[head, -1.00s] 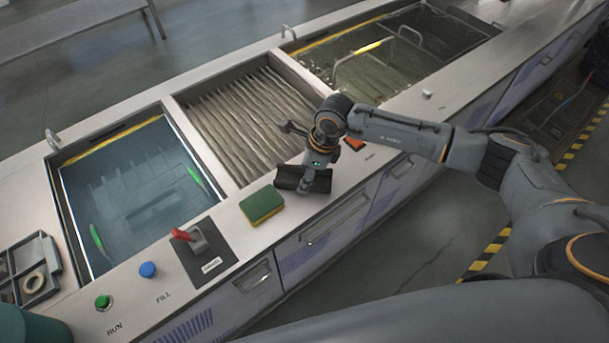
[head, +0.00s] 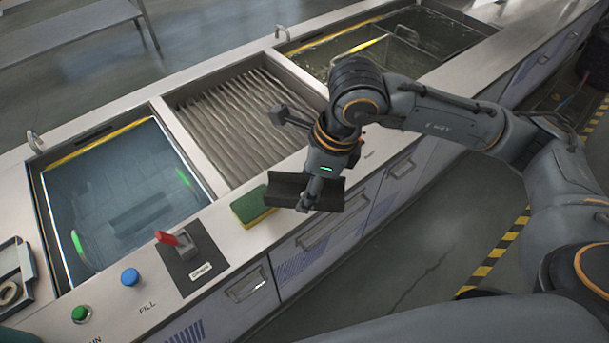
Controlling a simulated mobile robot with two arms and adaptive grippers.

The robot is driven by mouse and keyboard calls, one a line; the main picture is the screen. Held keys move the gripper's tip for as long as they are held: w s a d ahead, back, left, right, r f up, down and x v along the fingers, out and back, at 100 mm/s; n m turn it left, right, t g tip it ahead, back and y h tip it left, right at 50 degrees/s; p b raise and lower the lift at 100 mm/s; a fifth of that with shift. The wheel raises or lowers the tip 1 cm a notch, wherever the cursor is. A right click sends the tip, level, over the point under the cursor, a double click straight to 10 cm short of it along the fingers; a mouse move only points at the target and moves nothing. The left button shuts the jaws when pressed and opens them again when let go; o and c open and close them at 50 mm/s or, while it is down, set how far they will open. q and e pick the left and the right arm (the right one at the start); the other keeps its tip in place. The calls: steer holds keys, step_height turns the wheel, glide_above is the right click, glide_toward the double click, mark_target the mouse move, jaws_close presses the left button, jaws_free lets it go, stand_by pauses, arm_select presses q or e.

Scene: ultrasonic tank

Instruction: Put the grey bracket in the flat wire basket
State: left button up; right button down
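My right gripper (head: 313,190) comes in from the right and is low over the front edge of the counter, beside the sponge. It is shut on a dark grey angled piece, the grey bracket (head: 284,188), which sticks out on both sides of the fingers. In the far tank, a wire frame with raised handles (head: 402,38) shows in the liquid. In the near left tank, two green handles (head: 78,243) show with a dim submerged shape between them. I cannot tell which of these is the flat wire basket. My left gripper is not in view.
A ribbed middle basin (head: 235,115) lies between the two tanks. On the counter are a green and yellow sponge (head: 252,207), a red lever switch (head: 168,238), a blue button (head: 130,277) and a green button (head: 81,314). A grey tray (head: 28,270) stands at the left.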

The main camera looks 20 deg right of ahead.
steer(key=shift+s+a+r, duration=0.15)
steer(key=shift+s+r, duration=0.1)
steer(key=shift+s, duration=0.3)
steer(key=shift+s+a+r, duration=0.1)
steer(key=shift+s+r, duration=0.15)
steer(key=shift+s, duration=0.25)
